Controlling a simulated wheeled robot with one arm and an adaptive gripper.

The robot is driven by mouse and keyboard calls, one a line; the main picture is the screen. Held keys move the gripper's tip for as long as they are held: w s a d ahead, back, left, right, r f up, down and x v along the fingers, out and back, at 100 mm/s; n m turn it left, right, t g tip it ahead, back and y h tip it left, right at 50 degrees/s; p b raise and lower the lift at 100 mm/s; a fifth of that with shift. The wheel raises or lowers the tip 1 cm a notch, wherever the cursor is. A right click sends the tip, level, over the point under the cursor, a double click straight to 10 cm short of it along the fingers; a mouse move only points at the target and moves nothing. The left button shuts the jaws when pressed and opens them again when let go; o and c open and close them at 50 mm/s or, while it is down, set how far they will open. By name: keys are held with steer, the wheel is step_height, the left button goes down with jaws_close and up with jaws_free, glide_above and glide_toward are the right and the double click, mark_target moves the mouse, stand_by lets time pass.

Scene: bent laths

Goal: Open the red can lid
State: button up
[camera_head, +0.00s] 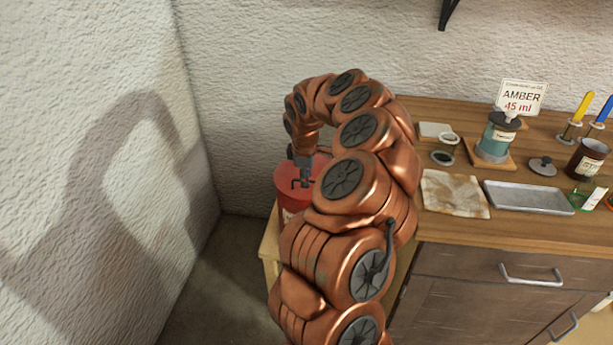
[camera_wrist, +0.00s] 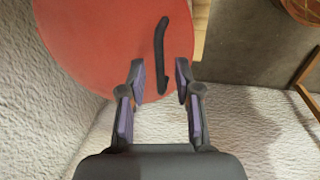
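The red can (camera_head: 290,205) stands on a low wooden stand at the left of the counter, partly hidden behind my copper arm. Its round red lid (camera_wrist: 95,45) fills the upper left of the wrist view and looks seated on the can in the head view. A dark curved handle (camera_wrist: 160,55) rises from the lid. My gripper (camera_wrist: 160,75) is open above the lid, with its two fingers on either side of the handle's lower end. In the head view my gripper (camera_head: 303,172) is small, right by the handle.
The wooden counter (camera_head: 455,228) to the right holds a teal jar (camera_head: 497,140), a metal tray (camera_head: 530,197), a brown cloth (camera_head: 455,193) and a dark mug (camera_head: 587,160). A white wall (camera_head: 95,150) stands close on the left.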

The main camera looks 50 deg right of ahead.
jaws_close()
steer(key=shift+r, duration=0.15)
stand_by(0.4)
